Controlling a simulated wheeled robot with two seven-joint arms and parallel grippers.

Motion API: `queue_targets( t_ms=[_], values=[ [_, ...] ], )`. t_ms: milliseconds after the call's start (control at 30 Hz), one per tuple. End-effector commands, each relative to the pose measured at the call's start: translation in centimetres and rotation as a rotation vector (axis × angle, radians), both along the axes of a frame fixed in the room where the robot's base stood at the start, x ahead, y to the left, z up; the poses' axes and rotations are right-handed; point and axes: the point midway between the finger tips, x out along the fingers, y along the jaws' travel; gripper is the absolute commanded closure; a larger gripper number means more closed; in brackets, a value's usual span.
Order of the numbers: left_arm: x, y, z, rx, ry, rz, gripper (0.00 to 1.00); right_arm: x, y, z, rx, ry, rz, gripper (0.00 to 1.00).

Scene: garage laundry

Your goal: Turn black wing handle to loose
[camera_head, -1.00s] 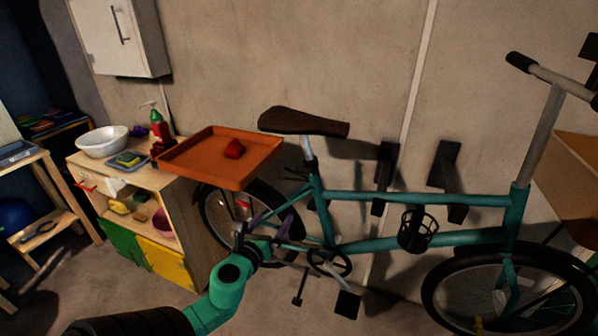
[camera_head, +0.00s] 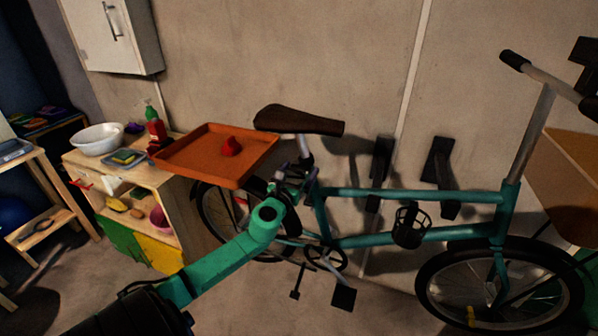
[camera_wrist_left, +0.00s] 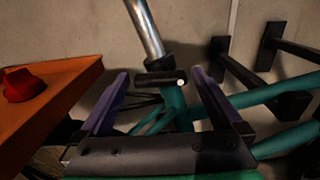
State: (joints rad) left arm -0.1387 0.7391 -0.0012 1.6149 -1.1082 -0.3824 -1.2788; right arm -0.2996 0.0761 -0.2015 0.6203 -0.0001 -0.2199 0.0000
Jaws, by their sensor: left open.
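The black wing handle (camera_wrist_left: 161,77) shows in the left wrist view as a short dark bar with a pale round spot at its right end. It sits across the seat clamp, at the foot of the silver seat post (camera_wrist_left: 147,30), on the teal bicycle frame (camera_head: 420,240). My left gripper (camera_head: 296,174) is beside the clamp in the head view, below the brown saddle (camera_head: 300,121). Its purple fingers are open, and the handle appears between them in the wrist view. I cannot tell any contact. My arm partly hides the clamp in the head view. My right gripper is out of view.
An orange tray (camera_head: 190,171) with a red object (camera_head: 231,146) lies just left of the gripper, and its edge is close. A wooden cabinet (camera_head: 160,205) stands beneath its left side. Dark wall brackets (camera_head: 440,165) are right of the clamp.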

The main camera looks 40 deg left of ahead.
Motion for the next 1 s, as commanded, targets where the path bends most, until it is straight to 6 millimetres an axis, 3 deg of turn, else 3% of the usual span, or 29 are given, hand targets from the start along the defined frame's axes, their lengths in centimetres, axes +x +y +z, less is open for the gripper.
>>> queue_targets(
  t_ms=[167,200,400,733,1000],
  values=[
    [0.03,-0.01,-0.07,0.0,0.001,-0.001,0.0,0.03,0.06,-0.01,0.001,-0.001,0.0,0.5],
    [0.02,-0.02,-0.07,0.0,0.001,-0.001,0.04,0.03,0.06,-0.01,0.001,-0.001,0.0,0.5],
    [0.0,-0.03,-0.06,0.0,0.001,-0.001,0.76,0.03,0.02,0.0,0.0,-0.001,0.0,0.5],
    [-0.01,-0.04,-0.11,-0.038,-0.012,-0.001,0.76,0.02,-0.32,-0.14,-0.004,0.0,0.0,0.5],
    [-0.02,-0.05,-0.18,-0.183,-0.063,-0.001,0.76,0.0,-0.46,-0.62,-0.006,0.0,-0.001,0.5]
  ],
)
